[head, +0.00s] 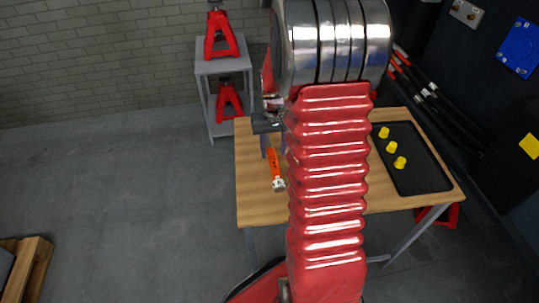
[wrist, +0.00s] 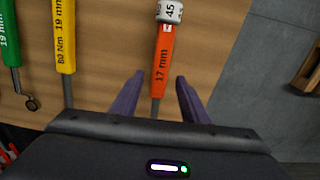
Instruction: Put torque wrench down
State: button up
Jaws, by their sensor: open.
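The torque wrench is orange with a grey shaft and a silver end marked 45. In the wrist view the torque wrench (wrist: 162,55) lies on the wooden table and reads 17 mm. My gripper (wrist: 156,80) is open, with its two purple fingers on either side of the wrench's shaft and apart from it. In the head view the wrench (head: 273,160) lies near the table's left side. My gripper (head: 272,140) is partly hidden behind my red arm there. How high the fingers are above the table is hard to tell.
The wooden table (head: 258,207) carries a black tray (head: 425,172) with yellow caps at its right. A yellow wrench (wrist: 65,35) and a green wrench (wrist: 5,35) lie left of the orange one in the wrist view. A grey stand (head: 220,66) with red jacks stands behind.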

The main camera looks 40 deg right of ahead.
notch_tip(320, 180, up, 9)
dwell(0.3)
dwell(0.5)
jog(key=shift+s+a, duration=0.1)
jog(key=s+a+r+n+t, duration=0.1)
jog(key=s+a+r, duration=0.2)
jog(key=a+r, duration=0.3)
jog(key=s+a+r+n+t, duration=0.2)
jog(key=s+a+r, duration=0.15)
jog(key=a, duration=0.45)
jog(key=s+a+r+n+t, duration=0.2)
jog(key=s+a+r, duration=0.1)
jog(key=s+a, duration=0.6)
jog(key=shift+s+a, duration=0.15)
jog(key=shift+s, duration=0.2)
